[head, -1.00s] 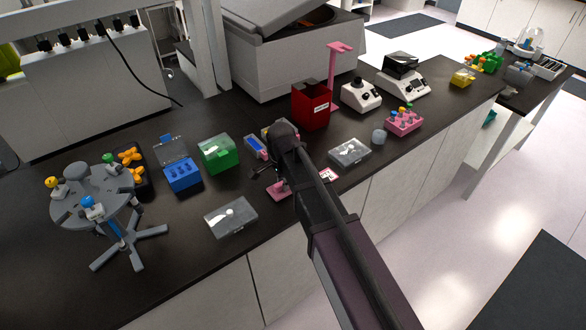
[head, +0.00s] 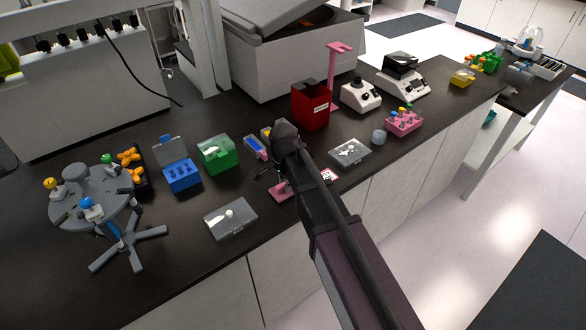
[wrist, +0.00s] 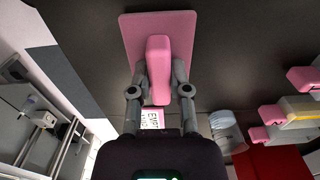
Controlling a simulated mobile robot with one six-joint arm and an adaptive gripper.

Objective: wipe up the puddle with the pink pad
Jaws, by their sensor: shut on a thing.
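The pink pad (wrist: 128,32) is a flat pink plate with a raised block handle (wrist: 158,85), seen in the wrist view. My gripper (wrist: 161,70) is shut on that handle, one finger on each side. In the head view the pad (head: 281,190) shows in part beside my arm, low at the dark bench top; I cannot tell whether it touches the surface. I cannot make out the puddle in either view.
A pink-edged label (head: 328,175) lies right of my arm. Clear boxes (head: 230,218) and (head: 350,152) stand on either side. A green box (head: 217,153), a blue box (head: 182,175) and a red bin (head: 311,105) stand behind. Bare bench lies around the pad.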

